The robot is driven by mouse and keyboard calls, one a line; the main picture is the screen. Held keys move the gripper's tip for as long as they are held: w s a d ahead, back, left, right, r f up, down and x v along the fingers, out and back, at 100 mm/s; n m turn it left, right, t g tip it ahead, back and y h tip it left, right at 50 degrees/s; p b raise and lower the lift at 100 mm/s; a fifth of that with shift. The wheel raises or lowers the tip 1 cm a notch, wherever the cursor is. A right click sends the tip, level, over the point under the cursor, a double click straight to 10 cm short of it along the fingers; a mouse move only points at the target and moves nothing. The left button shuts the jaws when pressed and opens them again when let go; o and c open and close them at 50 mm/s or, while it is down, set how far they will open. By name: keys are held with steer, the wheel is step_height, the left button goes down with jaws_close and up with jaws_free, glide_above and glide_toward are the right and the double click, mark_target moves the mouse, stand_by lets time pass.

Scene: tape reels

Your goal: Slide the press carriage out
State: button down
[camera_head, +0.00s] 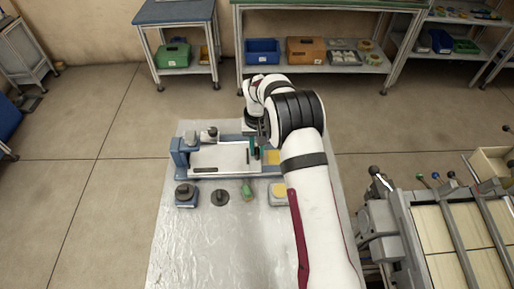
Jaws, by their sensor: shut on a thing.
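The press (178,152) is a blue-framed fixture on the metal-topped table, with a flat white carriage plate (218,158) lying along it. A dark knob and a grey block sit at its back left. My gripper (256,146) is at the right part of the press, shut on a small dark upright piece at the carriage's right end. My arm comes from the front right and hides the press's right end. The fingertips are small and partly hidden, so the exact grip is hard to see.
In front of the press stand a dark-knobbed block (186,195), a black round knob piece (220,197), a green-handled tool (247,191) and a pale yellow-topped block (278,194). The table's front left (195,250) is bare. A machine with rails (440,235) stands at right.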

stand_by(0.4)
steer(key=d, duration=0.7)
steer(key=shift+d, duration=0.3)
steer(key=c, duration=0.8)
jaws_free()
step_height(320, 180, up, 16)
